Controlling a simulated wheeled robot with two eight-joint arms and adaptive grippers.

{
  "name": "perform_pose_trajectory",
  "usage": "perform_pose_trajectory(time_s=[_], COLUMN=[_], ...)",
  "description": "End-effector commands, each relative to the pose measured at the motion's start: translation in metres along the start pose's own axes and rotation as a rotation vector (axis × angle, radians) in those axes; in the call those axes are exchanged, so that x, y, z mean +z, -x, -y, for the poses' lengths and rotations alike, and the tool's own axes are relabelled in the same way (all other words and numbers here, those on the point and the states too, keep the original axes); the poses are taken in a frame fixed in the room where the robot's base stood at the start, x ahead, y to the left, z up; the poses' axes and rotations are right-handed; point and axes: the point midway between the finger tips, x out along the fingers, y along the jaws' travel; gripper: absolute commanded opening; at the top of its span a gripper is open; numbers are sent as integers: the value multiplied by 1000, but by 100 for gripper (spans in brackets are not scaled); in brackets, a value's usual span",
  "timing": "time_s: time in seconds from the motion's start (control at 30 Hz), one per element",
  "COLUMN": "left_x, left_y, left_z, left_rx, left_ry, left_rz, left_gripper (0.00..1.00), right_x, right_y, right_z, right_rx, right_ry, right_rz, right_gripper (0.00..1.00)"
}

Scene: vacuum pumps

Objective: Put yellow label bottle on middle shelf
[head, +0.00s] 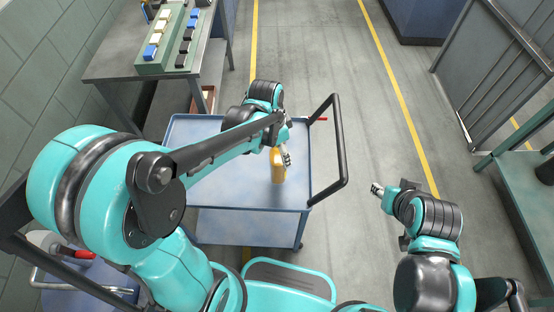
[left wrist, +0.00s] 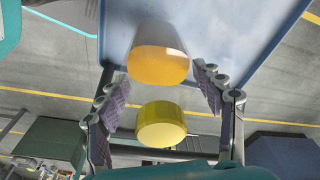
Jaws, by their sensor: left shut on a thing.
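The bottle, orange-yellow in the head view (head: 277,168), stands upright at the right part of the blue cart's top (head: 228,190). I cannot tell whether its base touches the cart. In the left wrist view the bottle (left wrist: 158,66) shows an orange shoulder and a yellow cap between the fingers. My left gripper (head: 285,157) is at the bottle's upper part and shut on it; it also shows in the left wrist view (left wrist: 162,92). My right gripper (head: 377,189) hangs over the floor right of the cart, and its fingers are too small to read.
The cart has a black handle (head: 339,150) on its right side. A table (head: 110,66) at the upper left carries a rack of blue, white and black pieces (head: 170,40). A green bench (head: 510,190) stands at the right edge. Open floor lies between cart and bench.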

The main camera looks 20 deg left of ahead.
Motion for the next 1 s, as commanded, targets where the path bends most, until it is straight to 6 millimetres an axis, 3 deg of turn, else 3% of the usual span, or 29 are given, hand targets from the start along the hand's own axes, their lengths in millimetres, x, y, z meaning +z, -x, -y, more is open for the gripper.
perform_pose_trajectory(time_s=[0.17, 0.43, 0.83, 0.87, 0.93, 1.0], left_x=[7, 11, 12, 12, 12, 12], left_y=[-7, -40, -45, -44, -44, -43], left_z=[8, 7, 7, 7, 7, 7], left_rx=[0, 0, 0, 0, 0, 0], left_ry=[0, -1, -1, -1, -1, -1], left_rz=[-1, 0, 0, 0, 0, 0], left_gripper=[7, 7, 7, 72, 88, 88], right_x=[2, 12, 14, 13, 13, 13], right_y=[-4, -17, -19, -19, -18, -18], right_z=[0, 0, 0, 0, 0, 0], right_rx=[0, 0, 0, 0, 0, 0], right_ry=[0, 0, 0, 0, 0, 0], right_rz=[0, 0, 0, 0, 0, 0], right_gripper=[40, 40, 40, 40, 40, 40])
